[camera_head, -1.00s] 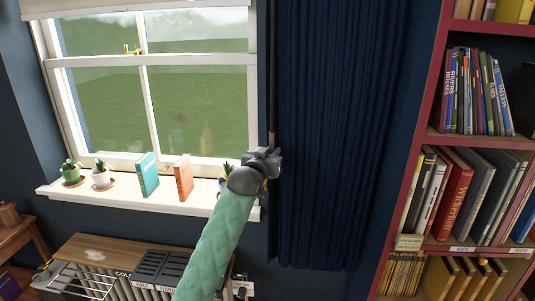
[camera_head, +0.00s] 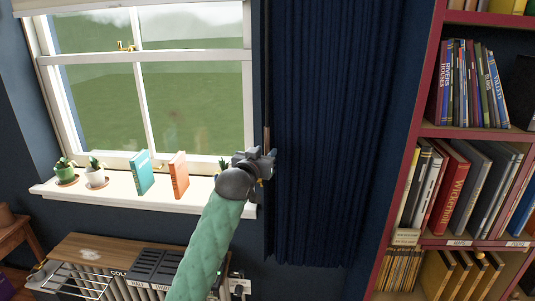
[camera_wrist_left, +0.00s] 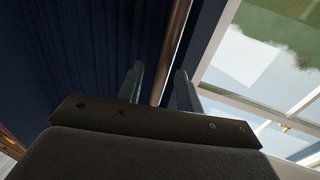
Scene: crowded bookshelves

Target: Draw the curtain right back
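The dark blue curtain (camera_head: 330,140) hangs in folds to the right of the window, with the glass uncovered. A thin brown rod (camera_head: 267,138) hangs upright along its left edge. My left gripper (camera_head: 268,160) is at this edge, at the rod's lower end, above the right end of the sill. In the left wrist view the rod (camera_wrist_left: 176,40) runs between the two fingers, with a gap showing on each side, so the gripper looks open around it. The curtain (camera_wrist_left: 80,60) fills the left of that view. My right gripper is not in view.
The window sill (camera_head: 120,200) holds potted plants, a teal book (camera_head: 140,173) and an orange book (camera_head: 179,175). Below it are a radiator and a wooden top (camera_head: 110,247). A red bookshelf (camera_head: 428,130) full of books stands close to the curtain's right.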

